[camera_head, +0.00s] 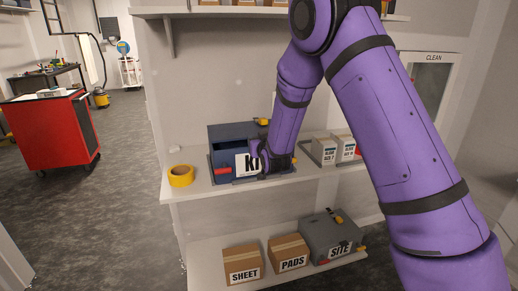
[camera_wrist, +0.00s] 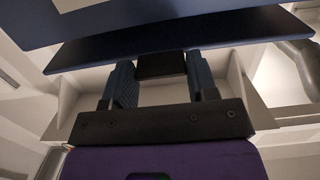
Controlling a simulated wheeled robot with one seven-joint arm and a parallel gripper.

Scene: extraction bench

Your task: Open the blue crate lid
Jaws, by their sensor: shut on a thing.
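The blue crate (camera_head: 216,165) stands on the middle shelf, with a white label beginning "KI" partly hidden behind my gripper. Its blue lid (camera_head: 232,132) is tilted up at the back, and a dark gap shows between lid and crate front. In the wrist view the lid (camera_wrist: 150,40) spans the top as wide dark blue panels. My gripper (camera_head: 270,160) is at the crate's front right. In the wrist view my gripper (camera_wrist: 161,72) has its two fingers on either side of a black block (camera_wrist: 162,62) at the blue edge, shut on it.
Yellow tape (camera_head: 181,176) lies left of the crate; small white boxes (camera_head: 335,150) stand right. The lower shelf holds a SHEET box (camera_head: 243,265), a PADS box (camera_head: 288,254) and a grey SITE crate (camera_head: 328,240). A red cart (camera_head: 45,130) stands far left.

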